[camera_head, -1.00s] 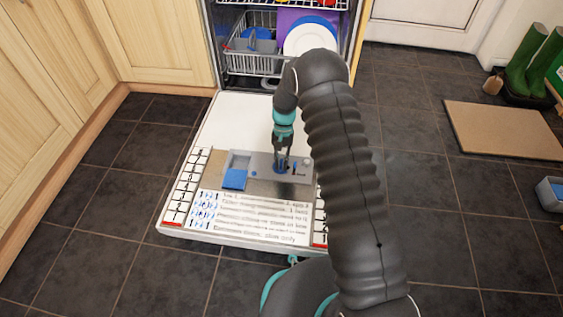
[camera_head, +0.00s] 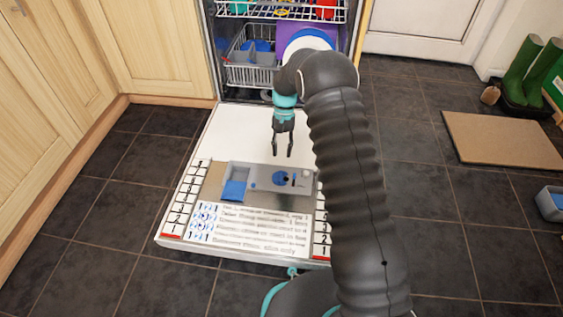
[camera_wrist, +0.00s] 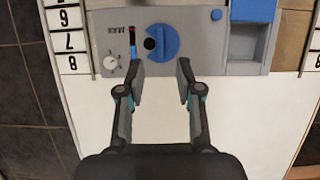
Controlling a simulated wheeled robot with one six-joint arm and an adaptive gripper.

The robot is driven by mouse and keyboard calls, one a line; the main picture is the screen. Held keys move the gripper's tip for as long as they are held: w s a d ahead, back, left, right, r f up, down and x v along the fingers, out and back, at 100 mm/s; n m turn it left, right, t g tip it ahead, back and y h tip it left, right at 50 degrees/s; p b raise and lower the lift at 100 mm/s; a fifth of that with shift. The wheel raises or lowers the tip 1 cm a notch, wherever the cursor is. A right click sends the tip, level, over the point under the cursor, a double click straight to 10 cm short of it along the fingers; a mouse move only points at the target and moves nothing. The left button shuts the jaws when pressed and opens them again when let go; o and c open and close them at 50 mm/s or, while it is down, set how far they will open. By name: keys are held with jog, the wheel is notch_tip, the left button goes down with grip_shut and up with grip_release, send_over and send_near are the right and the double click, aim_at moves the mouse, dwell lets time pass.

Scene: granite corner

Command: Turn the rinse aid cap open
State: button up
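The blue round rinse aid cap (camera_head: 281,178) sits in the grey dispenser panel (camera_head: 262,186) on the lowered dishwasher door. In the wrist view the cap (camera_wrist: 167,42) is a blue disc with a raised grip bar and a dark round spot at its left edge. The panel (camera_wrist: 198,50) bears a "MAX" mark beside it. My gripper (camera_head: 281,154) is open and empty above the door, on the dishwasher side of the cap. In the wrist view its two fingers (camera_wrist: 159,72) stand apart, just below the cap in the picture, with nothing between them.
An open compartment with a blue lid (camera_head: 234,190) lies left of the cap. A small white dial (camera_wrist: 116,64) is beside it. The dishwasher door (camera_head: 236,133) lies flat, with racks (camera_head: 250,68) behind. Cabinets stand at left; green boots (camera_head: 532,65) are far right.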

jog(key=shift+v, duration=1.15)
jog(key=s+d+f+n, duration=0.1)
jog(key=s+f, duration=0.1)
jog(key=s, duration=0.2)
jog(key=s+d+r+t+p, duration=0.3)
jog(key=s+r, duration=0.7)
jog(key=r, duration=0.3)
jog(key=s+d+r+t+p, duration=0.3)
jog(key=s+d+r, duration=0.1)
jog(key=s+r, duration=0.7)
jog(key=s+d+r+n+t+p, duration=0.1)
jog(key=s+d+r+t+p, duration=0.2)
jog(key=s+r, duration=0.8)
notch_tip(320, 180, up, 6)
jog(key=shift+d+f+t+h, duration=0.1)
jog(key=shift+d+t+h, duration=0.3)
jog(key=shift+t, duration=0.2)
